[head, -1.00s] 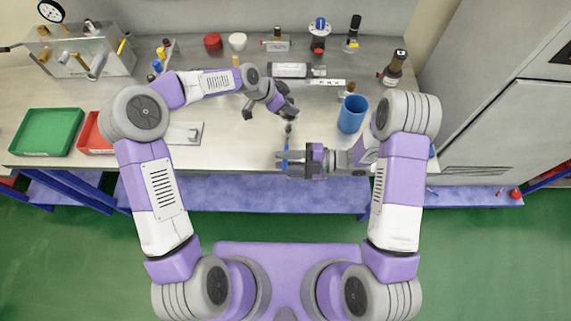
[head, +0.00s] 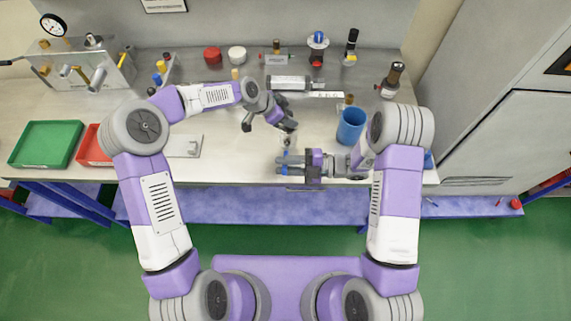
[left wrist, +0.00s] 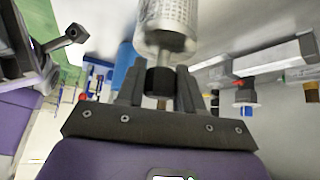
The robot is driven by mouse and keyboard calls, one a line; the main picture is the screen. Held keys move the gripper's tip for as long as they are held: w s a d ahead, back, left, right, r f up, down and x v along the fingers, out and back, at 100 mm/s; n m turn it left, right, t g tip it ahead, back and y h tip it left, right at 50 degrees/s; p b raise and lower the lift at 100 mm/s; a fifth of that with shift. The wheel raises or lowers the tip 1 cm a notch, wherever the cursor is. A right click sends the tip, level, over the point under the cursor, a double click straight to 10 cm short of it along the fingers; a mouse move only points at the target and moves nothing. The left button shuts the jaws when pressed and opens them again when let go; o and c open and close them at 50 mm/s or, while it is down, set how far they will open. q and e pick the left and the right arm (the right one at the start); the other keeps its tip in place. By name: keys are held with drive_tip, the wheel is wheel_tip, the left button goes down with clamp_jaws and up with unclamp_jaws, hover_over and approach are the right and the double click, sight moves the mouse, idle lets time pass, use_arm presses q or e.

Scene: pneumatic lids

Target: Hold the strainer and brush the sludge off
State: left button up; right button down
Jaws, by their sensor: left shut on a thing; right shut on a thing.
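The strainer (left wrist: 168,22) is a pale, perforated cylinder at the top of the left wrist view. My left gripper (left wrist: 160,82) is shut on its dark end knob, with a finger on each side. In the head view my left gripper (head: 287,125) is above the middle of the bench, with the strainer small beneath it. My right gripper (head: 284,164) is shut at the bench's front edge, just nearer to me than the strainer. A small blue part shows at its fingertips, probably the brush, but its bristles are not clear. I cannot make out sludge, or whether brush and strainer touch.
A blue cup (head: 351,127) stands right of the grippers. Green (head: 47,144) and red (head: 92,147) trays are at the left. A clear box with a gauge (head: 53,25), a grey cylinder (head: 288,83) and several fittings line the back. The bench between the red tray and the grippers is partly clear.

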drive_tip(key=shift+w, duration=0.55)
idle(0.9)
drive_tip(key=shift+r, duration=0.15)
drive_tip(key=shift+r, duration=0.45)
drive_tip(key=shift+r, duration=0.1)
drive_tip(key=shift+r, duration=0.5)
drive_tip(key=shift+f, duration=0.1)
drive_tip(key=shift+f, duration=0.55)
drive_tip(key=shift+f, duration=0.1)
